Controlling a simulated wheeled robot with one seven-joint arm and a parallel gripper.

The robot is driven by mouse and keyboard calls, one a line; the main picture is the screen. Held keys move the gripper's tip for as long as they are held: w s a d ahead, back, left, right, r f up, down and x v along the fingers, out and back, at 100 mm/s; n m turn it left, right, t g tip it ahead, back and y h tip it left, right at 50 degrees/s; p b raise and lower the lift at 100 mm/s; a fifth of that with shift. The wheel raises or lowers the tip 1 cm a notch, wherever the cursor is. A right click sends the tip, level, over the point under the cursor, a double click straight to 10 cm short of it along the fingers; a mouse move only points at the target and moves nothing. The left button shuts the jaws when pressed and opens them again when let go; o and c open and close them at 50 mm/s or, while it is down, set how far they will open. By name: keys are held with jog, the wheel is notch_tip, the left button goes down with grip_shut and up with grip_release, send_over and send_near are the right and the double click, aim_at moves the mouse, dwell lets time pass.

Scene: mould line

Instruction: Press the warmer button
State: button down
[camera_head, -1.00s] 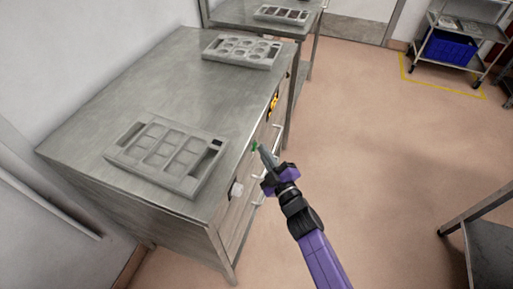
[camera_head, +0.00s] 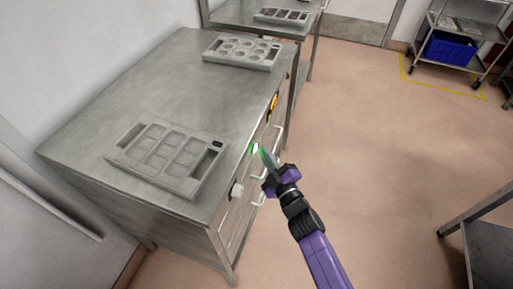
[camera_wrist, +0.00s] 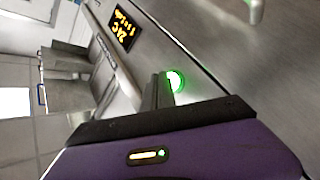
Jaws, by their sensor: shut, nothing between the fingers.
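The warmer button (camera_wrist: 176,81) is round and pale with a bright green glow in the wrist view. In the head view the green button (camera_head: 254,148) sits on the front face of the steel warmer cabinet (camera_head: 130,90). My gripper (camera_head: 264,153) is shut and empty, with its fingertips close beside the button. In the wrist view the fingertips (camera_wrist: 160,88) are just left of the button. I cannot tell whether they touch it.
A lit display (camera_wrist: 122,29) is on the same front panel. A white knob (camera_head: 236,190) and handles are on the front. Two mould trays (camera_head: 168,180) (camera_head: 242,62) lie on top.

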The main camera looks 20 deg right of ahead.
jog(key=s+d+p, duration=0.3)
jog(key=d+p, duration=0.1)
jog(key=d, duration=0.1)
jog(key=shift+s, duration=0.25)
dwell(0.6)
notch_tip(320, 180, up, 5)
jog(key=s+d+m+t+h, duration=0.1)
jog(key=s+d+m+h, duration=0.1)
jog(key=s+m, duration=0.1)
jog(key=s+a+r+m+g, duration=0.1)
jog(key=s+r+m, duration=0.1)
jog(key=s, duration=1)
jog(key=s+a+r+m+g, duration=0.1)
jog(key=s+r, duration=0.4)
jog(key=s, duration=0.8)
jog(key=s+a+r+m+g, duration=0.2)
jog(key=s+r+m, duration=0.2)
jog(key=s, duration=0.9)
jog(key=shift+m+g+h, duration=0.3)
jog(key=shift+m+g, duration=0.1)
jog(key=shift+m, duration=0.3)
